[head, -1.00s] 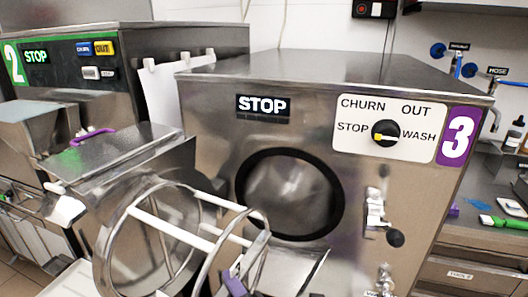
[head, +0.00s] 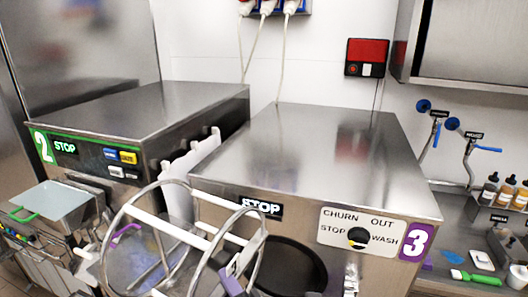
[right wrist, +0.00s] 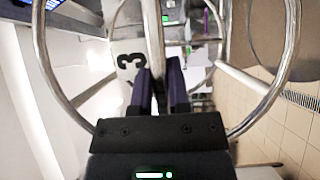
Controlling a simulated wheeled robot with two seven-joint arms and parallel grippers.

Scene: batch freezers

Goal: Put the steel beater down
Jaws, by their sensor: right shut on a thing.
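The steel beater (head: 184,238), an open frame of steel rings and bars with white scraper strips, is held up in front of machine 3 in the head view. My right gripper (head: 235,277), with purple fingers, is shut on it low in the picture. My left gripper is not in view.
Machine 3 (head: 320,150) has a flat, clear steel top and a dark round opening (head: 290,272). Machine 2 (head: 140,108) stands to its left. At right, a counter (head: 455,240) carries bottles (head: 507,192) and a green-handled brush (head: 474,277). A steel cabinet (head: 470,48) hangs above.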

